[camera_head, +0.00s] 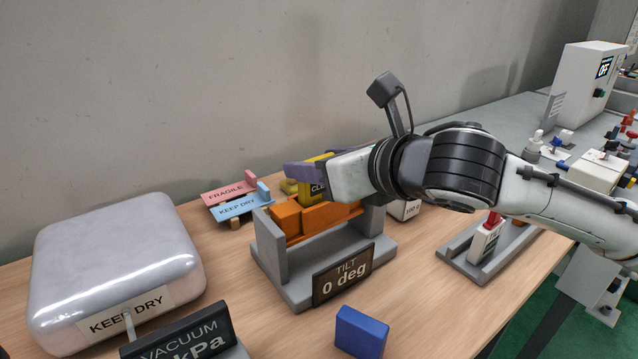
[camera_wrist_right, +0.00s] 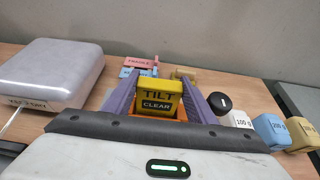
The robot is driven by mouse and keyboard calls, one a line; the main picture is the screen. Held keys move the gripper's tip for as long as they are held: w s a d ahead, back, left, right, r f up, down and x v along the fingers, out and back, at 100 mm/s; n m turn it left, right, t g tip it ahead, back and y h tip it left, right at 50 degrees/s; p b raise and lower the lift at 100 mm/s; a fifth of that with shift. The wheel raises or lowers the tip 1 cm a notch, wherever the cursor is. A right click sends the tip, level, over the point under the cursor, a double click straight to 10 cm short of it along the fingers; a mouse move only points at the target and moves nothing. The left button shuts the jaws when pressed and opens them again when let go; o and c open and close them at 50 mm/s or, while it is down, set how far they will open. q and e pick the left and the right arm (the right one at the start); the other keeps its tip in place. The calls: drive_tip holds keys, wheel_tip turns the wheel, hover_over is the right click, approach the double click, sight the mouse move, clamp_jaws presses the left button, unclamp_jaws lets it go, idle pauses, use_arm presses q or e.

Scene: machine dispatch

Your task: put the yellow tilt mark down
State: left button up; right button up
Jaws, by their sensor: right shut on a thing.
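The yellow tilt mark (camera_wrist_right: 158,97) reads "TILT CLEAR" in the right wrist view and is upright. My right gripper (camera_wrist_right: 157,88) is shut on it, one purple finger at each side. In the head view the mark (camera_head: 312,193) is partly hidden by my right gripper (camera_head: 305,172). It is at the orange block (camera_head: 287,218) in the grey tilt stand (camera_head: 272,254), whose display reads "TILT 0 deg" (camera_head: 343,275). I cannot tell whether the mark touches the orange block. My left gripper is out of view.
A pale rounded case (camera_head: 115,255) with a "KEEP DRY" label stands at left. Pink "FRAGILE" (camera_head: 228,191) and blue "KEEP DRY" (camera_head: 238,207) marks lie behind it. A blue block (camera_head: 360,333) sits in front. Weights (camera_wrist_right: 270,130) stand right of the stand.

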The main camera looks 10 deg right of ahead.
sight(319, 201)
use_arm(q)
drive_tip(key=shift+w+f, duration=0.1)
use_arm(e)
drive_tip(key=shift+f, duration=1.55)
drive_tip(key=shift+f, duration=0.2)
drive_tip(key=o, duration=0.9)
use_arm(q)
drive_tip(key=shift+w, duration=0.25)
use_arm(e)
drive_tip(key=shift+o, duration=0.8)
